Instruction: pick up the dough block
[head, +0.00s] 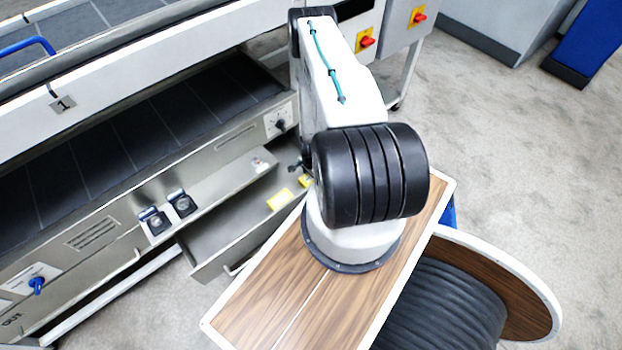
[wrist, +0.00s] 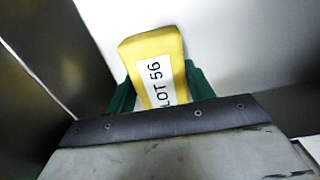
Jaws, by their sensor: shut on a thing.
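A yellow block (wrist: 150,48) with a white label reading LOT 56 stands out in the wrist view; no other thing there looks like a dough block. My gripper (wrist: 160,88) has green fingers on both sides of it and is shut on it. The block's lower end is hidden by the dark bar and grey plate across the front of the wrist view. In the head view my gripper is hidden behind my arm.
A steel machine (head: 105,140) with a dark belt (head: 110,165) runs along the left. An open drawer (head: 225,235) below it holds a small yellow thing (head: 279,200). Another yellow piece shows beside my arm. Grey floor (head: 490,130) lies open at the right.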

